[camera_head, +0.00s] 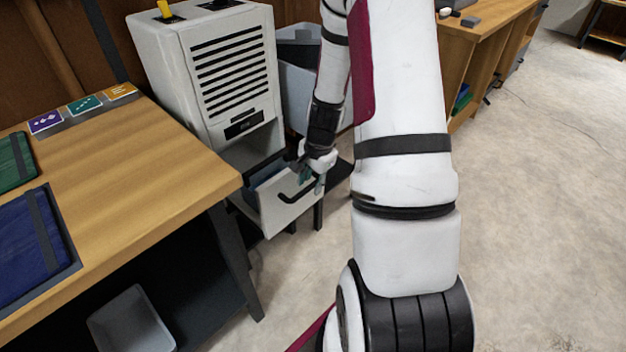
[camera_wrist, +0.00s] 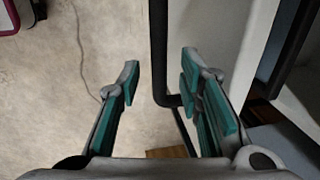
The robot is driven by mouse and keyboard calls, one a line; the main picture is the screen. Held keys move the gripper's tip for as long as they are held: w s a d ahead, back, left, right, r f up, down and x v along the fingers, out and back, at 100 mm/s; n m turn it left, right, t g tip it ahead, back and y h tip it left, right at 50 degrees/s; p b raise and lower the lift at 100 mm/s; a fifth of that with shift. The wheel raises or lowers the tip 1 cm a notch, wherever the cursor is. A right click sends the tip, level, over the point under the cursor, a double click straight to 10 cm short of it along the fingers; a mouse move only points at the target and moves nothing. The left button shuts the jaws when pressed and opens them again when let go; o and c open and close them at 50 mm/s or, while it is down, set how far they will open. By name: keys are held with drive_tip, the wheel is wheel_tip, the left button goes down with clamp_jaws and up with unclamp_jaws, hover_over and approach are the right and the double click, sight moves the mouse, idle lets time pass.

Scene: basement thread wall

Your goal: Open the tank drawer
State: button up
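The tank drawer (camera_head: 275,215) is a white drawer low in the white vented cabinet (camera_head: 232,85). It stands out from the cabinet, and its bluish inside shows. Its dark bar handle (camera_head: 292,195) is on the front face. My gripper (camera_head: 314,178) is at the handle's right end. In the wrist view, my gripper (camera_wrist: 160,68) is open, with the handle (camera_wrist: 158,40) between its fingers and gaps on both sides. The white drawer front (camera_wrist: 215,45) is beside the right finger. My arm hides part of the cabinet's right side in the head view.
A wooden table (camera_head: 140,190) with a green case (camera_head: 15,160) and a blue case (camera_head: 30,245) stands at the left. A grey bin (camera_head: 130,322) is below it. A grey container (camera_head: 298,80) is behind my arm. The floor (camera_head: 545,200) at the right is clear.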

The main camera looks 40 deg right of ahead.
wheel_tip(320, 180, up, 12)
drive_tip(key=s, duration=0.2)
drive_tip(key=shift+s+d, duration=0.15)
idle(0.6)
drive_tip(key=s+a+r+n+y, duration=0.1)
drive_tip(key=s+a+r+n, duration=0.25)
drive_tip(key=a+r, duration=0.35)
drive_tip(key=s+a+r+n, duration=0.3)
drive_tip(key=a+r+n, duration=0.25)
drive_tip(key=a, duration=0.45)
drive_tip(key=s+a+r+n+g+h, duration=0.1)
drive_tip(key=s+a+r+n, duration=0.25)
drive_tip(key=s, duration=0.55)
drive_tip(key=s+a+r+n+g, duration=0.15)
drive_tip(key=s+a+n, duration=0.3)
drive_tip(key=s, duration=0.45)
wheel_tip(320, 180, up, 24)
drive_tip(key=d+t+p, duration=0.1)
drive_tip(key=t+p, duration=0.3)
drive_tip(key=p, duration=1.9)
drive_tip(key=shift+w+n, duration=0.15)
drive_tip(key=shift+n, duration=0.25)
drive_tip(key=shift+d+t, duration=0.1)
drive_tip(key=shift+t, duration=0.15)
